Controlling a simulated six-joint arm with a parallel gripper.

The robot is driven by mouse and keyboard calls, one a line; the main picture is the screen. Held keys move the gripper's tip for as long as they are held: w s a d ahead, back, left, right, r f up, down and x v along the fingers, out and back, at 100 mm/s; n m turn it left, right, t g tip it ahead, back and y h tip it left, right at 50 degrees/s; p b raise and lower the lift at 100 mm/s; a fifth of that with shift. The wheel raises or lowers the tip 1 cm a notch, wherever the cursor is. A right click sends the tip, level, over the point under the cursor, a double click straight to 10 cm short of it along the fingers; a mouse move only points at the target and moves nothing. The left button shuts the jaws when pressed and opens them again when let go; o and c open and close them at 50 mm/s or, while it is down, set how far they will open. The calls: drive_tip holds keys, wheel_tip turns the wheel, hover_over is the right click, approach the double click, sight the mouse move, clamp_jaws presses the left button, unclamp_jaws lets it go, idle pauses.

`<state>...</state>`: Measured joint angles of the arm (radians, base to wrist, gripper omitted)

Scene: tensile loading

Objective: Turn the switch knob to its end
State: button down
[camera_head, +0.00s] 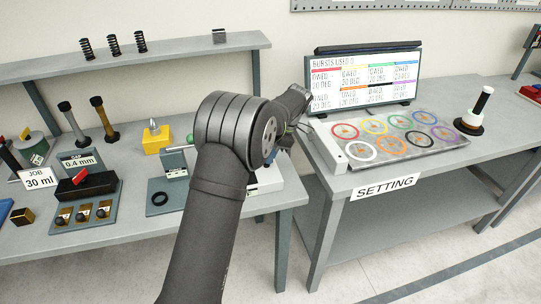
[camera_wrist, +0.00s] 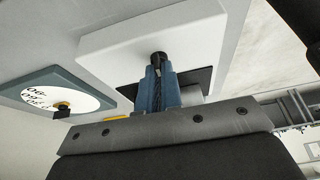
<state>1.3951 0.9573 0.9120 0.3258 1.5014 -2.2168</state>
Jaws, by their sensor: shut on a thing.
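My gripper (camera_wrist: 158,80) has blue fingers in the wrist view. They are shut on a dark knob (camera_wrist: 159,57) that stands out from a white box (camera_wrist: 110,45). Only the knob's rounded end shows; the fingers hide the rest. Left of the box, a white dial (camera_wrist: 40,92) on a blue-grey plate carries small lettering and a short yellow-and-black knob (camera_wrist: 62,105). I cannot tell for certain which knob is the switch knob. In the head view, my arm hides most of the white box (camera_head: 268,181), and my gripper (camera_head: 284,141) is small and partly hidden.
On the left bench stand a yellow block (camera_head: 157,140), a grey stand with a black ring (camera_head: 161,198) and a black box with a red lever (camera_head: 88,187). A gap separates it from the right bench, which holds a screen (camera_head: 365,82) and a ring tray (camera_head: 440,151).

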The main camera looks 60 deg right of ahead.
idle(0.4)
drive_tip(key=c, duration=1.6)
unclamp_jaws()
drive_tip(key=v, duration=1.7)
drive_tip(key=shift+w+r, duration=0.15)
drive_tip(key=shift+r, duration=0.1)
drive_tip(key=shift+d, duration=0.1)
drive_tip(key=x, duration=1.7)
drive_tip(key=shift+f, duration=0.3)
